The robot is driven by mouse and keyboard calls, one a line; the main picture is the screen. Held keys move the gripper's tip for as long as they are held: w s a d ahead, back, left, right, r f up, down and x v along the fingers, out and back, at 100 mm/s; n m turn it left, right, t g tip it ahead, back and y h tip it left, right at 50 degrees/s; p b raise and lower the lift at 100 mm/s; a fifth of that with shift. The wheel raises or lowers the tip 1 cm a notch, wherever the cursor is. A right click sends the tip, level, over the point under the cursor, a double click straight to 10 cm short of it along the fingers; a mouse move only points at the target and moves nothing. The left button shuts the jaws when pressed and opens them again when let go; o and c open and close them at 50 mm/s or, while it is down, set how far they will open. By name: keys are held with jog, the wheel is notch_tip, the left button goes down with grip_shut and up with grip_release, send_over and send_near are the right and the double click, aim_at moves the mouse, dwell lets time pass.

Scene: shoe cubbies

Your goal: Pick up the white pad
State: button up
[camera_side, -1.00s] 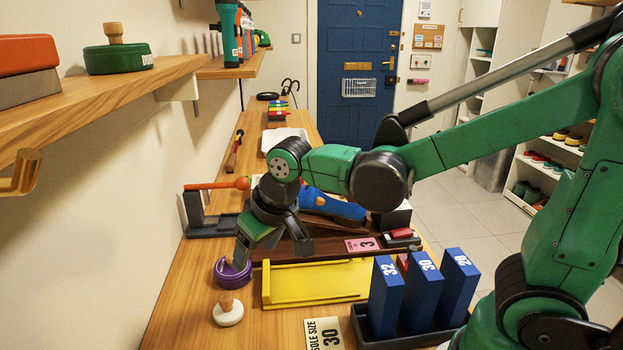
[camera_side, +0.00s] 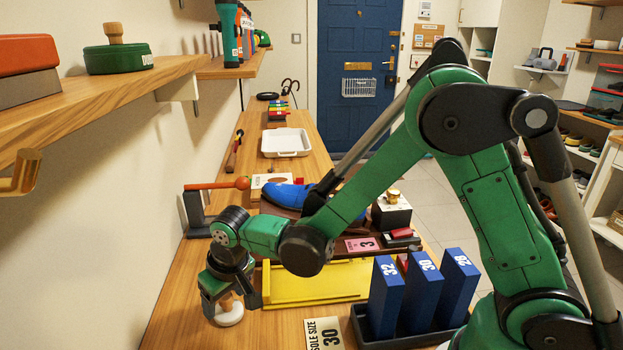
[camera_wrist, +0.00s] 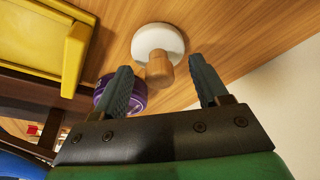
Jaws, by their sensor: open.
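The white pad (camera_side: 229,317) is a round white disc with an upright wooden knob, standing on the wooden bench near the front. In the side view my gripper (camera_side: 229,300) is over it and hides part of the knob. In the wrist view the white pad (camera_wrist: 158,42) lies beyond the open fingers, and its wooden knob (camera_wrist: 159,71) points toward the gap between them. The gripper (camera_wrist: 162,85) is open and empty. I cannot tell whether a finger touches the knob.
A purple round container (camera_wrist: 120,95) stands close beside the left finger. A yellow tray (camera_side: 315,283) lies to the right of the pad. Blue upright blocks (camera_side: 424,290) stand in a dark holder farther right. The wall is on the left.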

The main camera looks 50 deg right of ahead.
grip_shut()
dwell(0.4)
notch_tip(320, 180, up, 19)
jog(key=s+d+f, duration=0.3)
jog(key=d, duration=0.6)
jog(key=shift+d, duration=0.25)
